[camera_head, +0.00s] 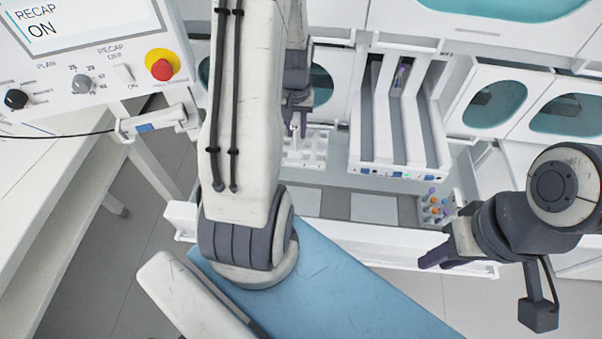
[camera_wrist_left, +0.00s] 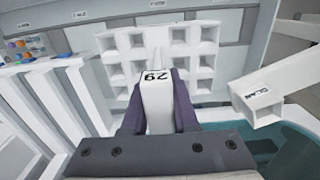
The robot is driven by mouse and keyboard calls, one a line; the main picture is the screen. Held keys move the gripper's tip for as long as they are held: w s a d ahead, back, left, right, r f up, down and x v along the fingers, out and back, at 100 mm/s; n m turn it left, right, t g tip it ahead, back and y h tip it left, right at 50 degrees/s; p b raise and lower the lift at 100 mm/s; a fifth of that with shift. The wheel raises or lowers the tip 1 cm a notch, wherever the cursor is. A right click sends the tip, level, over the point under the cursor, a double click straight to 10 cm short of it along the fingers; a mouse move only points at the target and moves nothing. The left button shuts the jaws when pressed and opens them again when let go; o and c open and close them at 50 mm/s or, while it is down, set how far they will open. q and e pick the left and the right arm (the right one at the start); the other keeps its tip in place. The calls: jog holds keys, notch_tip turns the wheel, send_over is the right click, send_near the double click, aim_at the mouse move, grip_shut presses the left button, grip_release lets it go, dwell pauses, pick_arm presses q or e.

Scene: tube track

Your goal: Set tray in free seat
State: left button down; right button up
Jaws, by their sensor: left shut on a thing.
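My left gripper (camera_wrist_left: 158,100) is shut on the upright white handle, marked 29, of a white tray (camera_wrist_left: 112,50). The tray has rows of square holes, and those I see look empty. In the head view the tray (camera_head: 310,153) hangs under my left gripper (camera_head: 297,115), partly hidden by my arm. Behind it in the wrist view lies a grey deck (camera_wrist_left: 225,27) with small labelled seats. In the head view, bare deck (camera_head: 373,208) shows in light and dark patches. My right gripper (camera_head: 445,250) is at the lower right, away from the tray; its finger gap is unclear.
A white unit with several long lanes (camera_head: 397,130) stands right of the tray. A rack of coloured tubes (camera_head: 434,208) sits at the deck's right. A control panel (camera_head: 85,50) reads RECAP ON. A white labelled part (camera_wrist_left: 262,100) is close right in the wrist view.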

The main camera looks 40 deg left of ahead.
aim_at(296, 155)
pick_arm(q)
jog(key=shift+s+f, duration=0.15)
jog(key=shift+f, duration=0.25)
notch_tip(296, 155, down, 27)
jog(key=b, duration=2.3)
jog(key=shift+f, duration=0.15)
jog(key=shift+a, duration=0.1)
jog(key=shift+f, duration=0.2)
jog(key=shift+f, duration=0.25)
jog(key=shift+f, duration=0.35)
